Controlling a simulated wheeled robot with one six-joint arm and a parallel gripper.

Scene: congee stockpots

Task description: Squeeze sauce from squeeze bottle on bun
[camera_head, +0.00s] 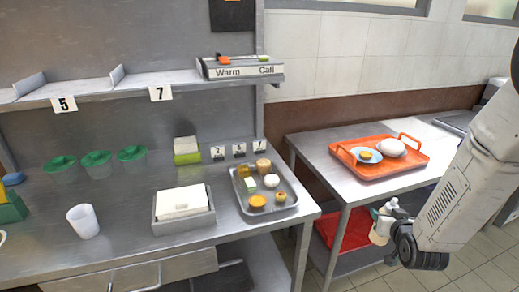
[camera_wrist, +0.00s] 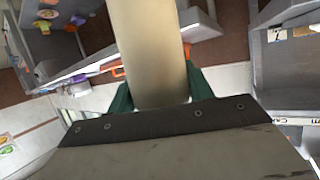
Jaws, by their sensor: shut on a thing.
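My gripper (camera_wrist: 160,92) is shut on a pale cream squeeze bottle (camera_wrist: 150,45), which fills the middle of the wrist view between the green fingers. In the head view the bottle (camera_head: 380,228) is a small whitish shape at the end of my arm, in front of the right-hand table; its tip and tilt are hard to make out. A round white bun (camera_head: 391,147) sits in the orange tray (camera_head: 414,162) on that table. My gripper is nearer the camera than the bun and well apart from it.
A small plate (camera_head: 356,150) with an orange-yellow item lies beside the bun. The left counter carries a metal tray (camera_head: 290,206) of small foods, a white-topped box (camera_head: 183,204) and a white cup (camera_head: 83,221). A gap separates counter and table. The table's front is bare.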

